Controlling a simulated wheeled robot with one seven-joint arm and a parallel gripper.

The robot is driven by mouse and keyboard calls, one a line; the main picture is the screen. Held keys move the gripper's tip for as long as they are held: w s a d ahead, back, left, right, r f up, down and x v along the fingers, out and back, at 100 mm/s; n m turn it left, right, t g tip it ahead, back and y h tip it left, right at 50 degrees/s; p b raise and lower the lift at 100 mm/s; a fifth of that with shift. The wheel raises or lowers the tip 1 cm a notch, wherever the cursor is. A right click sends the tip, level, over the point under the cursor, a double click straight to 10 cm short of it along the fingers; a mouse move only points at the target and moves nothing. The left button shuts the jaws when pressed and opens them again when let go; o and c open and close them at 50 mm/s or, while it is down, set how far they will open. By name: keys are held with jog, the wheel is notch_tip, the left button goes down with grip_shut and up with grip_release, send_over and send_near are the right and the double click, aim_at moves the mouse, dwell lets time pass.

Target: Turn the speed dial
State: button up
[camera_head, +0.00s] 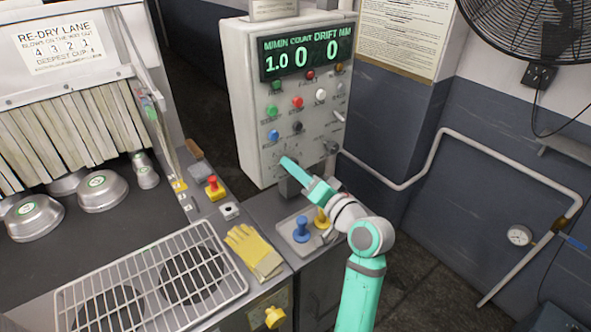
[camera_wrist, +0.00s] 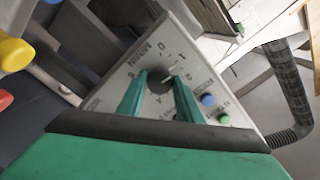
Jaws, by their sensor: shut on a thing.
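The speed dial (camera_wrist: 160,80) is a dark round knob on the pale control panel, with numbers and M/MIN lettering around it in the wrist view. My gripper (camera_wrist: 161,77) has its two green fingers on either side of the knob, shut on it. In the head view my gripper (camera_head: 286,162) reaches the lower left of the control box (camera_head: 240,110) and hides the dial. The green display (camera_head: 305,56) reads 1.0 under M/MIN, 0 under COUNT and 0 under DRIFT MM. A pale mark shows on the knob, but its exact setting is hard to read.
Several coloured buttons (camera_head: 297,102) sit above the dial. A plate with a blue knob (camera_head: 301,228) and a yellow knob lies below the box, near my arm. Yellow gloves (camera_head: 254,250), a wire rack (camera_head: 150,282) and metal pans (camera_head: 103,190) are at left.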

jog(key=shift+d+n, duration=0.1)
jog(key=shift+n, duration=0.5)
jog(key=o, duration=1)
jog(key=v, duration=1)
jog(key=shift+s+d, duration=0.2)
jog(key=shift+s, duration=0.15)
jog(key=shift+w, duration=0.1)
